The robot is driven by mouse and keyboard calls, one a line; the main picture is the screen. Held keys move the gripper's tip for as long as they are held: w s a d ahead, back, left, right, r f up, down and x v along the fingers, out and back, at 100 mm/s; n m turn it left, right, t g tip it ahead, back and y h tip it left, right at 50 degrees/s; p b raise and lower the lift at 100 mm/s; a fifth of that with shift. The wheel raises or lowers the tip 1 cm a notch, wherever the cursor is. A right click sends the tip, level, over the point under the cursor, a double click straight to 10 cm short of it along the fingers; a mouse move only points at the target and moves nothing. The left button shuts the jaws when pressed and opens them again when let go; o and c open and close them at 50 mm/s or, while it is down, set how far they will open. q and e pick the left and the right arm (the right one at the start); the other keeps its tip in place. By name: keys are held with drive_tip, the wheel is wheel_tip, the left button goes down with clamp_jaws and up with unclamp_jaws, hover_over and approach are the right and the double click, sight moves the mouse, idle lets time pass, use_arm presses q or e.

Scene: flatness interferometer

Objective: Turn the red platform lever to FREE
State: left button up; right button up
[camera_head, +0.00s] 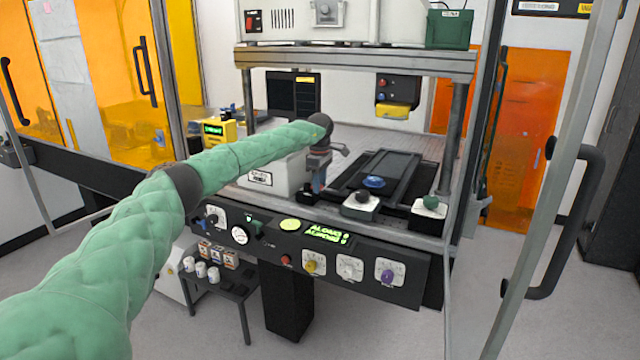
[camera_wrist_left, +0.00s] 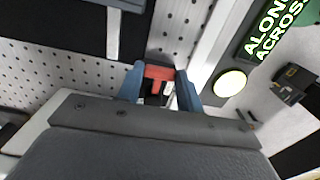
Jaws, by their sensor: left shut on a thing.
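The red platform lever (camera_wrist_left: 158,73) shows in the left wrist view, between the two blue fingers of my left gripper (camera_wrist_left: 160,88). The fingers are closed on it from both sides. In the head view my left gripper (camera_head: 317,188) points down at the front edge of the instrument's table, left of the black stage. The lever cannot be made out in the head view, where the gripper covers that spot. No FREE marking can be read in either view. My right gripper is not in view.
A black stage (camera_head: 352,172) with a blue knob (camera_head: 374,182) lies right of the gripper. A control panel (camera_head: 375,250) with a green ALONG/ACROSS display (camera_head: 327,234) is below. A grey post (camera_head: 452,140) and an open door frame with a black handle (camera_head: 590,200) stand at right.

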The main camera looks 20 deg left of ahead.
use_arm(q)
drive_tip(key=shift+r, duration=0.1)
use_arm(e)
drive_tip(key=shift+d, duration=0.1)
use_arm(q)
drive_tip(key=o, duration=1)
drive_tip(key=shift+a, duration=0.1)
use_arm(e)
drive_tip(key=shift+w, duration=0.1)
use_arm(q)
wheel_tip(320, 180, up, 6)
drive_tip(key=shift+r+b, duration=0.15)
drive_tip(key=shift+b, duration=0.75)
drive_tip(key=shift+r, duration=0.7)
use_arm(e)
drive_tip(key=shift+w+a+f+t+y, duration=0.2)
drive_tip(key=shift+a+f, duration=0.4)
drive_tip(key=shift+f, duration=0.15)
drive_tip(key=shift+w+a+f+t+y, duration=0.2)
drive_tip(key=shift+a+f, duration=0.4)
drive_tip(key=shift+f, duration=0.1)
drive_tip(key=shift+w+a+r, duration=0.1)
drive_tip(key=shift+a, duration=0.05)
